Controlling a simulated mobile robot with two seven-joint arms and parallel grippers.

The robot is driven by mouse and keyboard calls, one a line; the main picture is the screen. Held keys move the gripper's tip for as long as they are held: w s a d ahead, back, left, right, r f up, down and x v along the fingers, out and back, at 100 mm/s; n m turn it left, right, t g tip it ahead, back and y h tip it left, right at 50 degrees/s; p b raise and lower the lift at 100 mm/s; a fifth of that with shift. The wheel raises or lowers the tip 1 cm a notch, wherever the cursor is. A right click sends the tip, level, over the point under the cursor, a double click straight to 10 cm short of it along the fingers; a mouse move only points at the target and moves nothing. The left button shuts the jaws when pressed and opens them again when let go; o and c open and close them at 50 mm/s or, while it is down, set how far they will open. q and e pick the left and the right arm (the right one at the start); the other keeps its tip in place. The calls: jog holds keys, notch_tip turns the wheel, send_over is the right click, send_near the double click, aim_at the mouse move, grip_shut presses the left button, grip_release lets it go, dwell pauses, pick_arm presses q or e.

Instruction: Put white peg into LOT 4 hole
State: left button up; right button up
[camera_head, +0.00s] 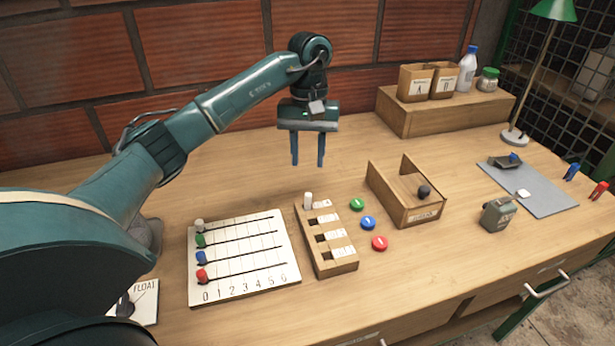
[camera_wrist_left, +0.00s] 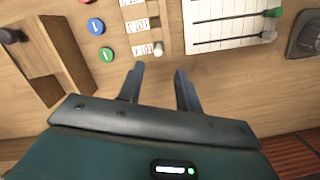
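A white peg (camera_head: 308,200) stands upright at the rear row of the wooden lot board (camera_head: 328,264). The board has several labelled rows with dark holes; the label numbers are too small to read surely. In the left wrist view the white peg (camera_wrist_left: 158,48) shows just beyond my fingertips. Another white peg (camera_head: 199,225) stands in the rear row of the numbered slotted board (camera_head: 238,290). My left gripper (camera_head: 307,163) points down, open and empty, above and behind the lot board. It also shows in the left wrist view (camera_wrist_left: 159,70). My right gripper is not in view.
Green (camera_head: 357,204), blue (camera_head: 368,223) and red (camera_head: 379,243) discs lie right of the lot board. Beyond them are an open wooden box (camera_head: 405,208) with a dark ball and a grey-green canister (camera_head: 497,214). Bare tabletop lies behind the boards.

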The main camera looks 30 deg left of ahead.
pick_arm(q)
jog(key=r, duration=0.3)
jog(key=shift+w+a, duration=0.1)
jog(key=shift+w, duration=0.1)
jog(key=shift+s, duration=0.1)
dwell(0.3)
